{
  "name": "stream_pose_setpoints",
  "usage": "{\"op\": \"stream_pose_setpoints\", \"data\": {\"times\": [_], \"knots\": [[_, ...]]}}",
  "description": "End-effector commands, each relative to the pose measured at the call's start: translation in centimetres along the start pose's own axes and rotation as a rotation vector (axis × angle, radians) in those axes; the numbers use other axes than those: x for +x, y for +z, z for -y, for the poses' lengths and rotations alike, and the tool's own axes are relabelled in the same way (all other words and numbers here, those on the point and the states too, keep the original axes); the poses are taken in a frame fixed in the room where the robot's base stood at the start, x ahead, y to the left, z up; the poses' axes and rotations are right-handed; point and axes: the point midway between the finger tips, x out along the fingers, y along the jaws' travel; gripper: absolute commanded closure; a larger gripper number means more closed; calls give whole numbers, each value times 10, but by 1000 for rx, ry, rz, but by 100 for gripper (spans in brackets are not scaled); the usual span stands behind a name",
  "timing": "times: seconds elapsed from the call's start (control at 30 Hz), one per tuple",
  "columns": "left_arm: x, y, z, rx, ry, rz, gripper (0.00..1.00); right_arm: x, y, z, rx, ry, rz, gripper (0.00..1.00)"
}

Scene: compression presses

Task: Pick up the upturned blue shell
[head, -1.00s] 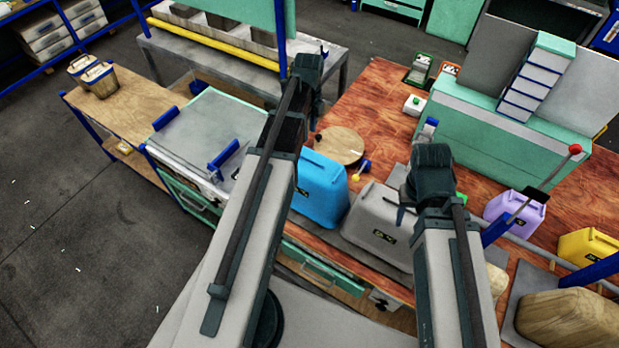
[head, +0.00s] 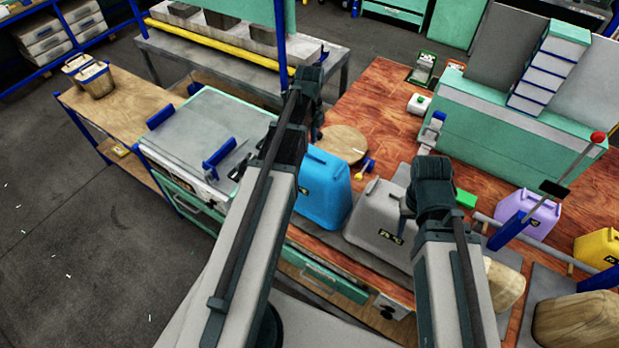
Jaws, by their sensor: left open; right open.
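The blue shell (head: 326,186), shaped like a squat canister, stands on the wooden bench in the middle of the head view. My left arm covers part of its left side. My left gripper (head: 317,122) is above and behind it in the picture, apart from it as far as I can tell. The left gripper is open, with its fingers mostly hidden by the wrist. My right gripper (head: 406,208) is open over the grey shell (head: 378,221), right of the blue one. Its fingers are also mostly hidden.
A purple shell (head: 527,214) and a yellow shell (head: 601,246) stand to the right, near a lever with a red knob (head: 597,137). A round wooden disc (head: 343,143) lies behind the blue shell. A grey-topped press (head: 200,135) stands at left.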

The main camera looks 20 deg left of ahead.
Motion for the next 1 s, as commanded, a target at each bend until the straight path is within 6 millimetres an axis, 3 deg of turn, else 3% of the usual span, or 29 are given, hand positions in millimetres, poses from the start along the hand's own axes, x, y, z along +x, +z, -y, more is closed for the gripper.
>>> {"op": "stream_pose_setpoints", "data": {"times": [0.3, 0.63, 0.87, 1.0], "knots": [[43, 1, 2, 0, 0, 0, 55, 43, -3, 4, 1, 0, -1, 50], [44, 1, 2, 0, 0, 0, 55, 44, -3, 4, 0, 1, -2, 50], [44, 1, 2, 0, 0, 0, 96, 44, -3, 4, 0, 0, -1, 50], [44, 1, 2, 0, 0, 0, 100, 44, -3, 4, 0, 0, -1, 50]]}}
